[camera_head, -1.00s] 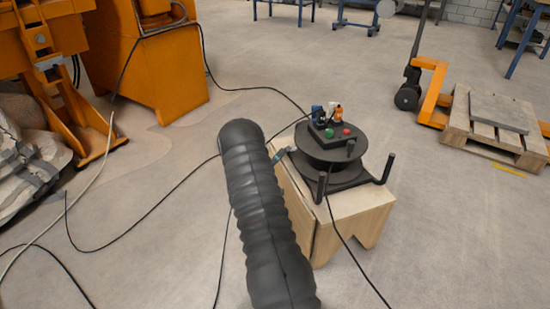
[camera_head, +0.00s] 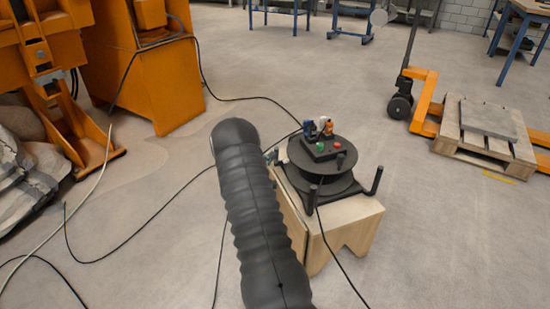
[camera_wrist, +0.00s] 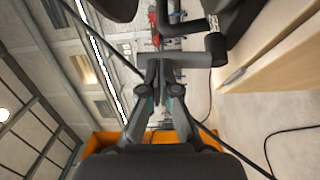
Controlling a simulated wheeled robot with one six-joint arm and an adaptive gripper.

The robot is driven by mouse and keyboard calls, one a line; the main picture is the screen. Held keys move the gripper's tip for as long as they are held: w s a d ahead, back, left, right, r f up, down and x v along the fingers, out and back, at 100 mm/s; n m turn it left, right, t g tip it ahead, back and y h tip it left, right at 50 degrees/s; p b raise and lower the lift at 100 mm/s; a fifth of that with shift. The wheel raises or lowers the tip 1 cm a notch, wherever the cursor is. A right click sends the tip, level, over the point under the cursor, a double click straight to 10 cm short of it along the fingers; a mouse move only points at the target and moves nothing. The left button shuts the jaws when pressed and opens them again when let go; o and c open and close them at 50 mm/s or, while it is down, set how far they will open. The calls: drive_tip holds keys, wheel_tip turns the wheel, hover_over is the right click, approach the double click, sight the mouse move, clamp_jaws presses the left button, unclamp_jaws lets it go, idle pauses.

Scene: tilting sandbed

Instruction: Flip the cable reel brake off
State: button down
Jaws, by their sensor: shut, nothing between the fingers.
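The black cable reel (camera_head: 322,163) lies flat on its stand on a wooden box (camera_head: 345,225), right of my arm in the head view. A black panel with green and red buttons (camera_head: 320,149) sits on top. No brake lever can be made out for certain. My gripper (camera_wrist: 160,68) is shut and empty. Its fingertips are close to a dark grey bar (camera_wrist: 185,59) with a round post (camera_wrist: 215,48), seemingly part of the reel stand; whether they touch is unclear. In the head view my arm hides most of the gripper, at the reel's left side.
A black cable (camera_head: 340,258) runs from the reel down to the floor, and others cross the floor at left. An orange machine (camera_head: 150,80) stands back left. A pallet (camera_head: 470,145) and an orange pallet truck (camera_head: 424,105) stand at right. Floor between is open.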

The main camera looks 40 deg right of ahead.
drive_tip(key=shift+s+a, duration=0.1)
drive_tip(key=v, duration=1.3)
drive_tip(key=shift+a+f, duration=0.15)
drive_tip(key=shift+a, duration=0.2)
